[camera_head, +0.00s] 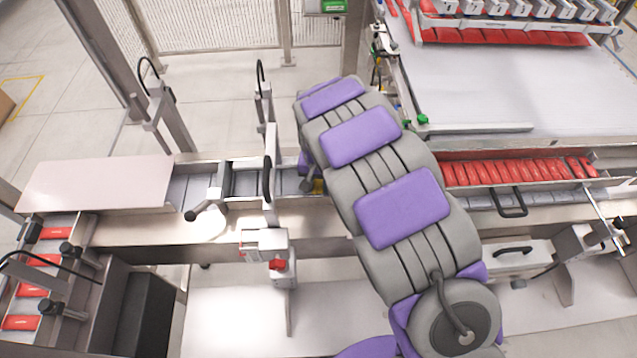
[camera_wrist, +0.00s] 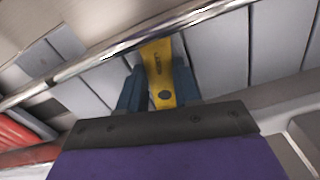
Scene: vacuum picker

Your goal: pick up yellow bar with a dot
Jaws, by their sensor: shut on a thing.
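The yellow bar (camera_wrist: 160,72) shows in the wrist view with dark lettering and a dark round dot near its lower end. It stands between the two dark blue fingers of my gripper (camera_wrist: 157,88), which are shut on it. A metal rail crosses the wrist view just beside the bar's upper part. In the head view only a small yellow patch of the bar (camera_head: 318,187) shows at the left edge of my arm, over the conveyor. My arm hides the fingers there.
A grey slatted conveyor (camera_head: 180,190) runs left to right, with metal rails along it. Red packs (camera_head: 510,172) fill a channel on the right. A bracket with a black handle (camera_head: 268,180) stands close left of my gripper. A pale plate (camera_head: 100,183) covers the conveyor's left end.

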